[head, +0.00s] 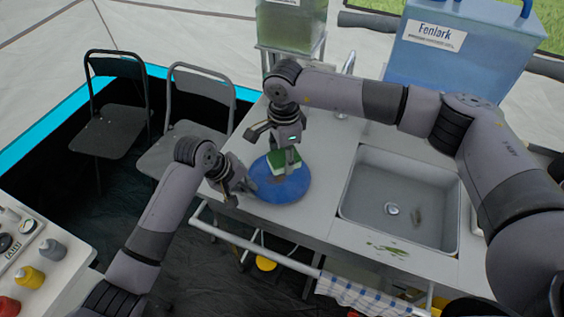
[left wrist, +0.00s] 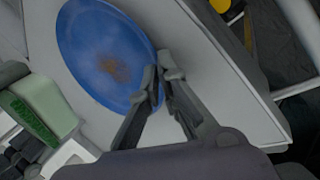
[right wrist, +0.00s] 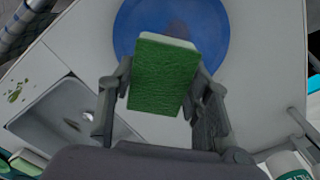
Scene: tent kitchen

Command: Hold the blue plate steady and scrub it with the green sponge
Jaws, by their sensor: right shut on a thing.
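The blue plate (head: 283,187) lies near the left front corner of the counter. A brown stain marks its face in the left wrist view (left wrist: 85,45). My left gripper (head: 247,187) is at the plate's left rim. In the left wrist view its fingertips (left wrist: 162,80) are nearly together at the rim and look closed on it. My right gripper (right wrist: 160,95) is shut on the green sponge (right wrist: 163,75), green on its broad face with a pale layer. The sponge is over the plate's far part in the head view (head: 283,163); whether it touches the plate is unclear.
A sink (head: 400,205) with food scraps is right of the plate, with more green scraps (head: 385,249) at its front edge. A towel (head: 365,296) hangs on the front rail (head: 270,243). Water tanks (head: 460,50) stand behind. Two folding chairs (head: 115,120) are at left.

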